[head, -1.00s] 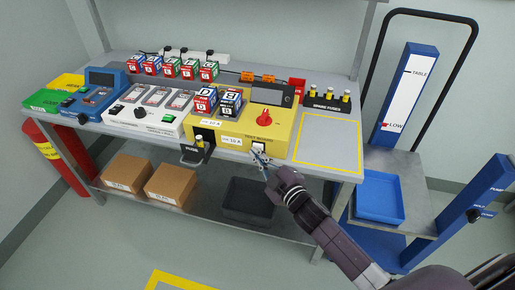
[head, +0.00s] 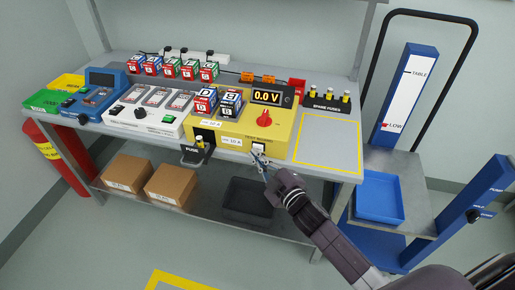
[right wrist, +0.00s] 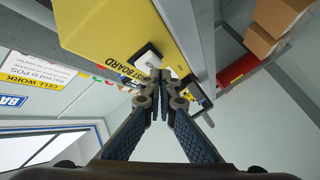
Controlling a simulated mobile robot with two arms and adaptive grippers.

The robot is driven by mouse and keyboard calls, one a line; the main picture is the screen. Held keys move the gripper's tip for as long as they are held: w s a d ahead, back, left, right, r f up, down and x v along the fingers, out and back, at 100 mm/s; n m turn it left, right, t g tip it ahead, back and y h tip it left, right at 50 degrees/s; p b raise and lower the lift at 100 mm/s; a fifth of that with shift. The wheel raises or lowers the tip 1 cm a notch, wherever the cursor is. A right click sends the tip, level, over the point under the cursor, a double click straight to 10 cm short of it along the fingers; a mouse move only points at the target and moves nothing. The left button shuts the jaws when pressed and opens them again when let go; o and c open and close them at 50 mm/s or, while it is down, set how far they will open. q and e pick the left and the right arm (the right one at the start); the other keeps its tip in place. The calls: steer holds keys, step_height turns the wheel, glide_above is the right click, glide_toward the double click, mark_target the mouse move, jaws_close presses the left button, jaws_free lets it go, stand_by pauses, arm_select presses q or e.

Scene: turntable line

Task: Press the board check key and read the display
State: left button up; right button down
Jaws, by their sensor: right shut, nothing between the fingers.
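The yellow tester (head: 240,128) stands on the bench, with its display (head: 267,98) lit and reading "0.0 V". A red knob (head: 265,118) is below the display. The white board key (head: 258,147) is on the front face, under the label "TEST BOARD". My right gripper (head: 259,158) is shut and empty, with its tips at or just in front of the key. In the right wrist view the shut fingertips (right wrist: 160,76) overlap the lower edge of the white key (right wrist: 148,57); I cannot tell whether they touch it. My left gripper is out of view.
A yellow-outlined area (head: 328,142) right of the tester is empty. A blue tray (head: 379,198) sits on the cart at right.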

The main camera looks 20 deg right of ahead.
steer(key=shift+s+a, duration=0.2)
steer(key=shift+s, duration=0.1)
steer(key=shift+s+a+p, duration=0.25)
steer(key=shift+s+a, duration=0.45)
steer(key=shift+s, duration=0.35)
steer(key=shift+s+a+p, duration=0.25)
steer(key=shift+s+a, duration=0.45)
steer(key=shift+s, duration=0.3)
steer(key=shift+f, duration=0.1)
steer(key=s+d+f+m+g+h, duration=0.15)
steer(key=s+f, duration=0.35)
steer(key=f, duration=0.6)
steer(key=s+d+f+m+g, duration=0.1)
steer(key=s+f+m+g, duration=0.2)
steer(key=f, duration=0.7)
steer(key=s+d+f+m+g+h, duration=0.1)
steer(key=s+d+f+g, duration=0.15)
steer(key=s+f, duration=0.6)
steer(key=s+f+m+g, duration=0.1)
steer(key=s+f+g, duration=0.2)
steer(key=s+f, duration=0.4)
steer(key=s+d+f+m+g, duration=0.1)
steer(key=s+f, duration=0.6)
steer(key=s, duration=0.7)
steer(key=s+d+f+m+g+h, duration=0.1)
steer(key=s+f+m+g, duration=0.1)
steer(key=s+f+g, duration=0.2)
steer(key=s+f, duration=0.3)
steer(key=s, duration=0.4)
steer(key=shift+f+g, duration=0.4)
